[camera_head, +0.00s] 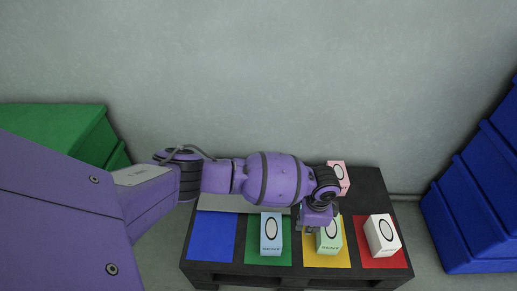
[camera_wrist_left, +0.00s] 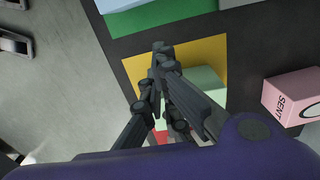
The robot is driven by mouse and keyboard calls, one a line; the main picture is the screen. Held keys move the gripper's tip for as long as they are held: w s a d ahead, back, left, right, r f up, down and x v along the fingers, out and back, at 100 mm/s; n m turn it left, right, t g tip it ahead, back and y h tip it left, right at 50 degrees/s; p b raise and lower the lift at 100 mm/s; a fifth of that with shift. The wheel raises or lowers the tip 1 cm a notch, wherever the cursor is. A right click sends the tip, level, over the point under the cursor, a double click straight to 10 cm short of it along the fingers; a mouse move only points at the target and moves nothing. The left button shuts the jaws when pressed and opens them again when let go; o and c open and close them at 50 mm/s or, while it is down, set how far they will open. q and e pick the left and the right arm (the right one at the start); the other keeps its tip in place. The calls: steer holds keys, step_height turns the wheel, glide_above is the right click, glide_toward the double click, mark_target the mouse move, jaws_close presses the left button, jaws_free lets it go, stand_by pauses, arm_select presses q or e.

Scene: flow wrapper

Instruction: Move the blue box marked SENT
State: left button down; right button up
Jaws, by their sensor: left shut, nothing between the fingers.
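A light blue box (camera_head: 271,236) with an oval and small lettering stands on the green square (camera_head: 249,254) in the head view. In the left wrist view, part of a light blue box (camera_wrist_left: 118,5) shows at the top edge. My left gripper (camera_head: 309,228) is shut and empty, to the right of the blue box and apart from it. It hangs over the yellow square beside the pale green box (camera_head: 333,240). In the left wrist view, my gripper (camera_wrist_left: 160,50) crosses the yellow square and partly hides the pale green box (camera_wrist_left: 205,85). My right gripper is not in view.
A white box (camera_head: 382,238) stands on the red square (camera_head: 398,258). A pink box (camera_head: 343,178) stands farther back on the black pallet (camera_head: 372,187). The blue square (camera_head: 212,238) is bare where visible. Blue crates (camera_head: 470,205) stand at right, green ones (camera_head: 60,125) at left.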

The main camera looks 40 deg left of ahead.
mark_target(233, 238)
arm_select(q)
step_height(233, 238, down, 9)
steer(key=b, duration=0.3)
steer(key=shift+w+d+r+b, duration=0.1)
steer(key=shift+r+b, duration=0.05)
steer(key=shift+b, duration=0.2)
steer(key=shift+s+a+f, duration=0.1)
steer(key=shift+s+a, duration=0.25)
steer(key=shift+a, duration=0.3)
steer(key=shift+s+a+f, duration=0.1)
steer(key=shift+s+a, duration=0.2)
steer(key=shift+a, duration=0.3)
steer(key=shift+s+a, duration=0.4)
steer(key=shift+a, duration=0.05)
